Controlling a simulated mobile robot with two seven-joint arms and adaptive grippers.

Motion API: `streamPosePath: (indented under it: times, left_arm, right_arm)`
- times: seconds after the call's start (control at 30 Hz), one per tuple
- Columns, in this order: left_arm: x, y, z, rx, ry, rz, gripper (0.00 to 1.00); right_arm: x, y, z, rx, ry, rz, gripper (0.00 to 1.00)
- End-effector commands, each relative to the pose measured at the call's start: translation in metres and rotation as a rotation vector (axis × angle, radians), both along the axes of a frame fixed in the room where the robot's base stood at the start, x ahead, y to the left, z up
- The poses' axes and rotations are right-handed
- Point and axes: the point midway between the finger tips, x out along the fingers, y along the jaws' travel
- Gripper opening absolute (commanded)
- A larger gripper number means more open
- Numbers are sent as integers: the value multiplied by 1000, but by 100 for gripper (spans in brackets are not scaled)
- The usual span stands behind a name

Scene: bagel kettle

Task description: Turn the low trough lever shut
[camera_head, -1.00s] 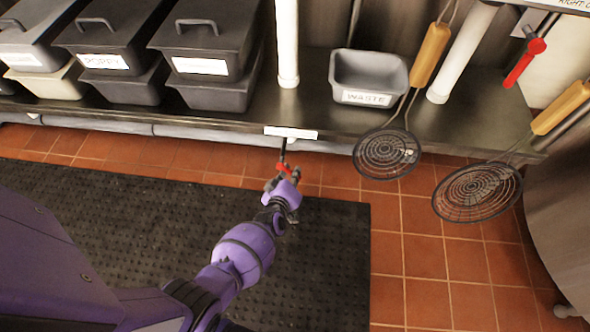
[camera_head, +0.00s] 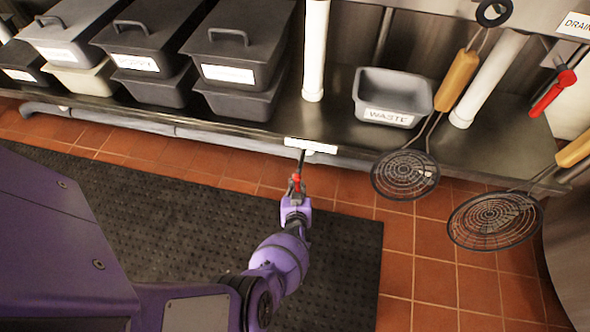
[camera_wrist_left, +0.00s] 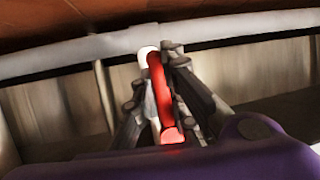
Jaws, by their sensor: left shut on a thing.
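The low trough lever has a red grip and a dark stem. In the head view the lever (camera_head: 297,179) hangs out from under the shelf edge, below a blank-looking white label (camera_head: 311,146). My left gripper (camera_head: 296,186) is at the end of the purple arm and is shut on the red grip. In the left wrist view the red lever (camera_wrist_left: 163,92) lies lengthwise between the dark fingers of the left gripper (camera_wrist_left: 160,62). The fingers hide part of the grip. My right gripper is not in view.
A grey waste tub (camera_head: 393,92) and lidded bins (camera_head: 238,45) stand on the steel shelf. Two wire skimmers (camera_head: 405,174) hang to the right of the lever. Another red lever (camera_head: 553,93) is at the upper right. A black mat (camera_head: 190,215) covers part of the tiled floor.

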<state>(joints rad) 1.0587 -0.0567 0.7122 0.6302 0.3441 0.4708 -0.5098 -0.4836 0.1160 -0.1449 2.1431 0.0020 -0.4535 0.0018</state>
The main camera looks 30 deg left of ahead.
Motion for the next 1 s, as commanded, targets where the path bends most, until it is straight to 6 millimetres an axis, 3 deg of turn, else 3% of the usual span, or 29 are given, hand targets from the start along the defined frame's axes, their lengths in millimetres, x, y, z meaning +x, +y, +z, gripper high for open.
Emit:
streamPosePath:
  times: [0.6,0.63,0.77,1.0]
  left_arm:
    - [-1,5,1,39,8,6,0]
    - [-1,5,1,39,8,6,16]
    - [-1,5,1,39,8,4,32]
    - [0,3,1,37,8,3,32]
  right_arm:
    - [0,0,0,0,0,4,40]
    - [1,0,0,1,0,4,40]
    - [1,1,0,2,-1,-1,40]
    - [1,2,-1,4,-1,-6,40]
